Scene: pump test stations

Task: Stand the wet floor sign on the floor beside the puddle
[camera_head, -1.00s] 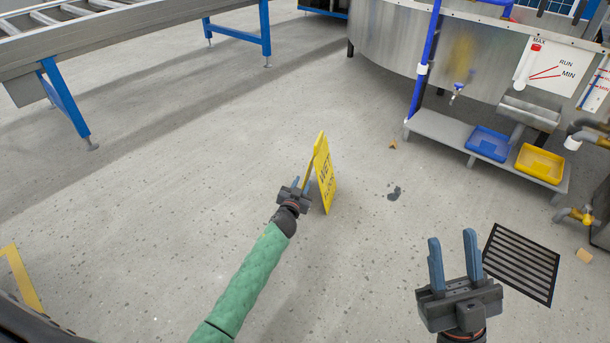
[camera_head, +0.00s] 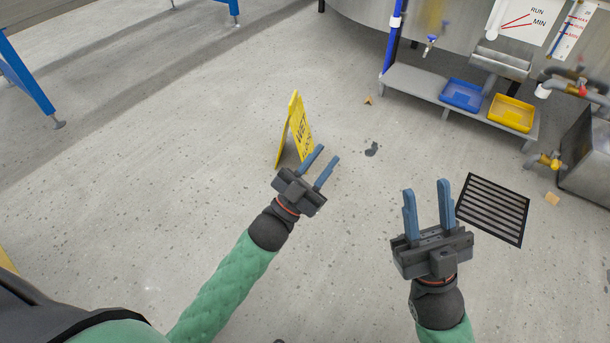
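The yellow wet floor sign (camera_head: 299,126) stands upright on the floor with its two panels spread, in the middle of the head view. A small dark puddle (camera_head: 372,149) lies on the floor a short way to the right of the sign. My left gripper (camera_head: 325,166) is open and empty, in front of the sign and apart from it or just overlapping its lower edge in the picture. My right gripper (camera_head: 428,208) is open and empty, raised above the floor at the lower right.
A low shelf (camera_head: 415,84) holds a blue tray (camera_head: 461,95) and a yellow tray (camera_head: 511,113) below the metal tank. A black floor grate (camera_head: 493,208) lies at right. Small tan pieces (camera_head: 368,101) lie on the floor. The floor left of the sign is clear.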

